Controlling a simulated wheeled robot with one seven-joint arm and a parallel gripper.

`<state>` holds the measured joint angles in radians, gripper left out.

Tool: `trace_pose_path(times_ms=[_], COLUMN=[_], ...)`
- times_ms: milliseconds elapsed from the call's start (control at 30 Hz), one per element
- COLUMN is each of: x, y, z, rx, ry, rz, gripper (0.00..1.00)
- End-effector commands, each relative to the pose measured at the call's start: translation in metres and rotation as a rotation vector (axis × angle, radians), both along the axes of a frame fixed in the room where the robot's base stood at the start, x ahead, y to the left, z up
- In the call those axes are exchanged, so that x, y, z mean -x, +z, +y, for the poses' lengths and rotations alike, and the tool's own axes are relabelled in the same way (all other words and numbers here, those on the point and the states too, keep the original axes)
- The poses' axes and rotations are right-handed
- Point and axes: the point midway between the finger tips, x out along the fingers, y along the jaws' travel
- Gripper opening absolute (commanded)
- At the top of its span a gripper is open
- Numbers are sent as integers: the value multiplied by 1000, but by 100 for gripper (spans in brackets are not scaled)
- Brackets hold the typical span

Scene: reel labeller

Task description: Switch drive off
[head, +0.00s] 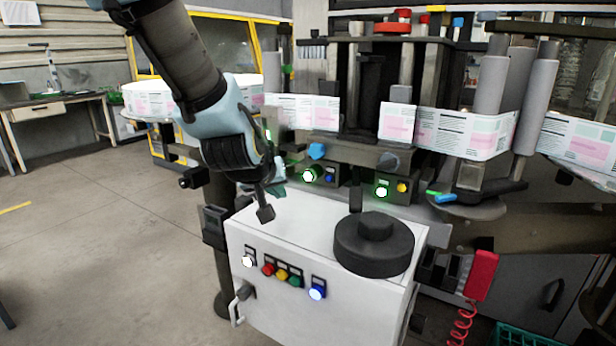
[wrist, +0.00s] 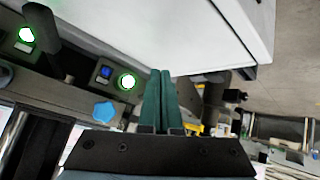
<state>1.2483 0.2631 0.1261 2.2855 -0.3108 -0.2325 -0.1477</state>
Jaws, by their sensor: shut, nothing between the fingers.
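I cannot read which control is the drive switch. A small box on the machine carries a lit green button (head: 308,176) and a blue button (head: 329,174). Both also show in the wrist view, the green one (wrist: 128,81) lit and the blue one (wrist: 105,72) beside it. A second box has a lit green button (head: 381,191) and a yellow one (head: 402,187). My gripper (head: 279,178) is just left of the first box, partly hidden by my arm. In the wrist view its teal fingers (wrist: 160,75) are shut together and empty, near the lit green button; contact cannot be told.
A white cabinet (head: 262,315) stands in front, with a lit white button (head: 248,261), red, yellow and green buttons, and a lit blue button (head: 317,292). A black round part (head: 374,255) sits on top. A blue knob (head: 316,151) projects above the first box. Floor at left is clear.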

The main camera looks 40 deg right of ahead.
Motion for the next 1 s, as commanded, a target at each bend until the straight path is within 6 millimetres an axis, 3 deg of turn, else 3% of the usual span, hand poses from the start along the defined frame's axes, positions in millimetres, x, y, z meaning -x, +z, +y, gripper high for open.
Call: trace_pose_path(times_ms=[500,1000], x=[-16,-19], y=[2,0], z=[-63,-74], rx=[-1,0], ry=[-1,-1], rz=[0,-1], gripper=[0,0])
